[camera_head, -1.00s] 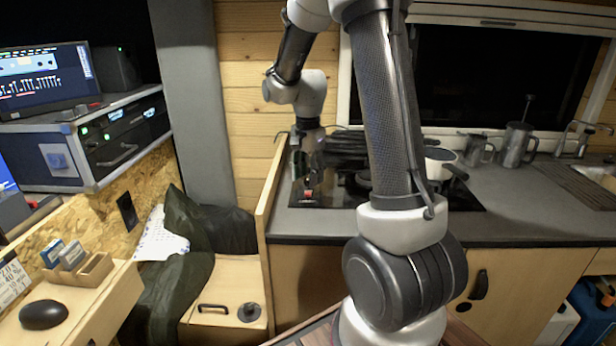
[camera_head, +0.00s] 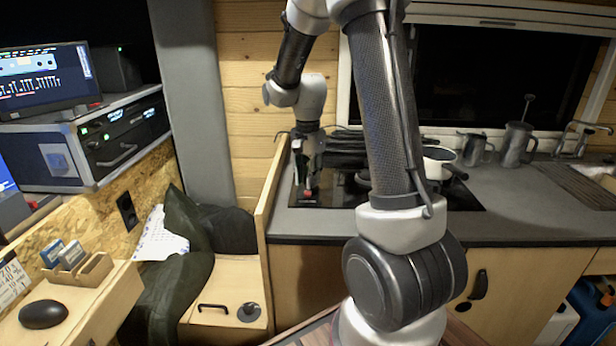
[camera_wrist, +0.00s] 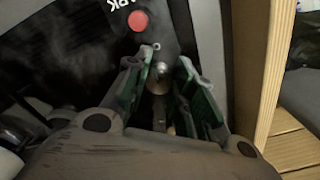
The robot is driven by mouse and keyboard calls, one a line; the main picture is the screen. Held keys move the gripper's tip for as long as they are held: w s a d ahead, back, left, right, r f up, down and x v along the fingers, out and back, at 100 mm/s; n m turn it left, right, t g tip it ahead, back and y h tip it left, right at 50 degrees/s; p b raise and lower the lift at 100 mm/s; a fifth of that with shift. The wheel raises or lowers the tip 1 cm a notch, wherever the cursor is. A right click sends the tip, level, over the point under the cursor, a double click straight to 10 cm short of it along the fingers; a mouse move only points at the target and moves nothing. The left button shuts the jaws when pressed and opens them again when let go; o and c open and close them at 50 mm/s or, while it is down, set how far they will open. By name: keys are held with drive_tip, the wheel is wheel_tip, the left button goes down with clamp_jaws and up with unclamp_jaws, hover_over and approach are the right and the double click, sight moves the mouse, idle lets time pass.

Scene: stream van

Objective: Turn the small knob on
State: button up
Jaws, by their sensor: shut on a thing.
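My gripper (camera_head: 305,186) is low over the front left corner of the black cooktop (camera_head: 335,196) in the head view. In the wrist view its two green-lined fingers (camera_wrist: 160,92) stand on either side of a small silvery knob (camera_wrist: 159,80) and are shut on it. The fingers partly cover the knob, and no mark showing its setting can be made out. A red round button (camera_wrist: 137,21) sits on a dark panel with partly cut-off white lettering, just beyond the fingertips.
A wooden side panel (camera_head: 268,205) stands close to the left of my gripper; its edge also shows at right in the wrist view (camera_wrist: 272,70). A white pot (camera_head: 437,165) and metal jugs (camera_head: 474,150) stand to the right. Dark cookware lies behind the gripper.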

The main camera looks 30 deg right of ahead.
drive_tip(key=n, duration=0.4)
drive_tip(key=shift+n, duration=0.3)
drive_tip(key=n, duration=0.4)
drive_tip(key=shift+d+n, duration=0.1)
drive_tip(key=shift+n, duration=0.2)
drive_tip(key=n, duration=0.4)
drive_tip(key=shift+d+n, duration=0.1)
drive_tip(key=shift+n, duration=2)
drive_tip(key=o, duration=1)
drive_tip(key=shift+s, duration=0.1)
drive_tip(key=shift+o, duration=0.2)
wheel_tip(320, 180, up, 12)
